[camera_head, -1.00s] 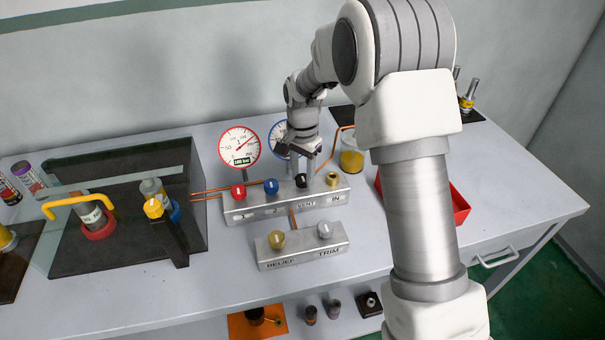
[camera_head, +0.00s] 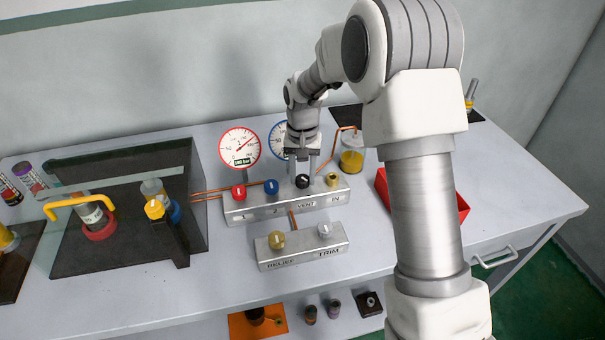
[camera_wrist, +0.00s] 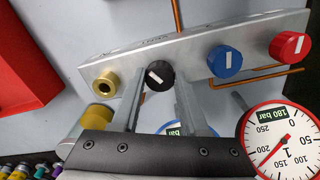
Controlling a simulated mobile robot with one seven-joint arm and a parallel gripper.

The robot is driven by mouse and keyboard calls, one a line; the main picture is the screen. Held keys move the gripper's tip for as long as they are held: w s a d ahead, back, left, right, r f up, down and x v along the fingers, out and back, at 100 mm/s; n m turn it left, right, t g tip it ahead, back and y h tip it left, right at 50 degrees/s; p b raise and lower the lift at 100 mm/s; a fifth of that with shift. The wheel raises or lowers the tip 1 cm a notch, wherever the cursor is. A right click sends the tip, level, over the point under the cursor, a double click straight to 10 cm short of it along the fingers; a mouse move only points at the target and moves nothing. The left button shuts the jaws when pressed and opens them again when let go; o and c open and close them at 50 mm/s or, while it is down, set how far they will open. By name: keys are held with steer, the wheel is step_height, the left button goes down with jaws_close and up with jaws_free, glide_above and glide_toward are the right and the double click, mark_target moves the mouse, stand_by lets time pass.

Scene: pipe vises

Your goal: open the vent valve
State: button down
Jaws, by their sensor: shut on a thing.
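The vent valve is a black knob (camera_head: 302,181) on the silver manifold block (camera_head: 262,209), above the VENT label. In the wrist view the black knob (camera_wrist: 160,75) has a white mark that lies at an angle to the marks on the blue and red knobs. My gripper (camera_head: 303,175) points down with one finger on each side of the black knob and is shut on it. The wrist view shows the gripper (camera_wrist: 161,80) with both fingers beside the knob.
A blue knob (camera_head: 271,187) and a red knob (camera_head: 239,191) stand left of the vent knob, a brass fitting (camera_head: 332,179) right of it. A red-rimmed gauge (camera_head: 239,148) and a blue-rimmed gauge (camera_head: 277,140) stand behind; the red-rimmed one reads 180 bar. The RELIEF/TRIM block (camera_head: 300,254) sits in front.

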mark_target(303, 178)
steer(key=n, duration=0.5)
steer(key=shift+r+n+p, duration=0.1)
steer(key=shift+n+p, duration=0.2)
steer(key=shift+p, duration=0.05)
steer(key=shift+w+n+p, duration=0.1)
steer(key=shift+n+p, duration=0.25)
steer(key=shift+n, duration=1.85)
steer(key=shift+c, duration=2.1)
jaws_free()
step_height(303, 178, up, 17)
steer(key=p, duration=0.1)
steer(key=shift+r, duration=0.15)
